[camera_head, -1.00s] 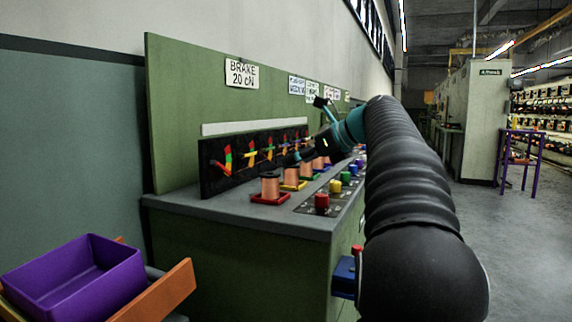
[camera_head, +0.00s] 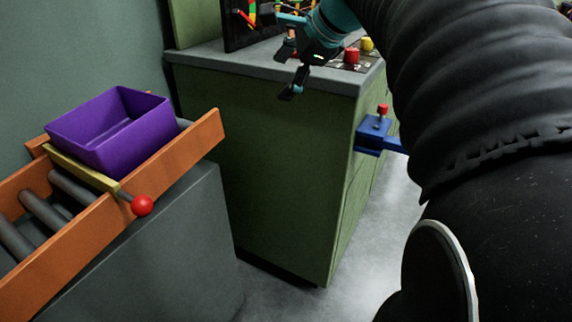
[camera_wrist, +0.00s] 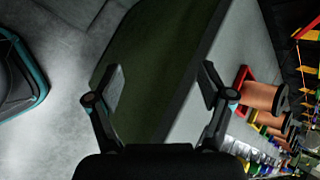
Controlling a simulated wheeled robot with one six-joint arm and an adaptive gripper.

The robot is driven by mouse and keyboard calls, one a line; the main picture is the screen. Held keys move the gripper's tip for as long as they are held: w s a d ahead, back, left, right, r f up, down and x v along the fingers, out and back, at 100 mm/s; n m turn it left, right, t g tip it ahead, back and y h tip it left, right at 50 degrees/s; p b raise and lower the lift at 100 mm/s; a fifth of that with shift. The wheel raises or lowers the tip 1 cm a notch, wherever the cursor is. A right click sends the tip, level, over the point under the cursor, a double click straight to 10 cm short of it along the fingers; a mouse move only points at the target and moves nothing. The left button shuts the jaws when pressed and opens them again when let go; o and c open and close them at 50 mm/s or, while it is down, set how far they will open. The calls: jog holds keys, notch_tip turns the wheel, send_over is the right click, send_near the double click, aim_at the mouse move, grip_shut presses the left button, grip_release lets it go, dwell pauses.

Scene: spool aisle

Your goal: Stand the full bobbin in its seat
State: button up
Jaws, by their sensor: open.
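My gripper (camera_head: 290,72) is open and empty, near the end edge of the green cabinet's grey top. In the wrist view its two fingers (camera_wrist: 160,85) are spread, with the cabinet's green side and top edge beyond them. A copper-wound bobbin (camera_wrist: 264,96) stands in a red seat (camera_wrist: 240,76) on the cabinet top, right of the fingers and apart from them. Another copper bobbin (camera_wrist: 277,122) stands behind it in the row. I cannot tell which bobbin is the full one. In the head view the bobbins are hidden or out of frame.
A purple bin (camera_head: 105,135) sits on a roller track with orange rails (camera_head: 185,150), by a yellow bar with a red knob (camera_head: 142,205). A blue bracket (camera_head: 372,133) juts from the cabinet (camera_head: 265,160). Red (camera_head: 351,56) and yellow knobs (camera_head: 367,44) stand on its top.

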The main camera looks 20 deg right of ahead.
jog(key=s+a+f+n+g+h, duration=0.1)
jog(key=s+a+f+n, duration=0.3)
jog(key=s+f+n, duration=0.6)
jog(key=s+a+f+n+g+h, duration=0.1)
jog(key=s+a+f+n, duration=0.3)
jog(key=s+f+n, duration=0.5)
notch_tip(320, 180, down, 3)
jog(key=shift+s+a+r+n+h, duration=0.15)
jog(key=shift+s+n+h, duration=0.25)
jog(key=shift+s+h, duration=0.35)
jog(key=shift+c, duration=0.2)
